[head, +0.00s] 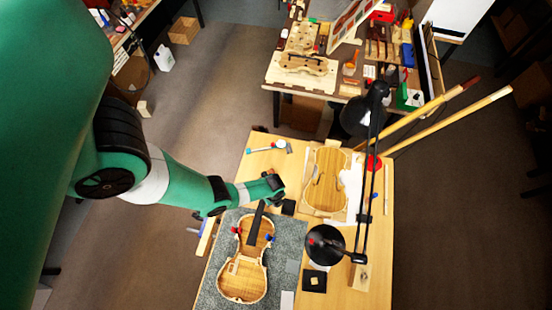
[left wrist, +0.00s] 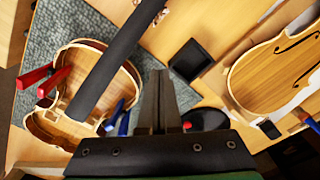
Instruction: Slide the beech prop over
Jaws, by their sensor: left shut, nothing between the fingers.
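A pale wooden block (head: 361,278), which may be the beech prop, stands at the right front of the bench, beside a black lamp head. My left gripper (head: 277,188) is well behind and left of it, above the bench near the violin neck. In the left wrist view the left gripper (left wrist: 158,78) is shut and empty, its fingers pointing over the bench. I cannot make out the block in that view. My right gripper is not in view.
An open violin body (head: 247,285) with red and blue clamps lies on a grey mat (head: 213,285). A violin plate (head: 322,185), a hammer (head: 273,147) and a black square tray (head: 314,281) are on the bench. A lamp (head: 325,243) with thin arms overhangs the right side.

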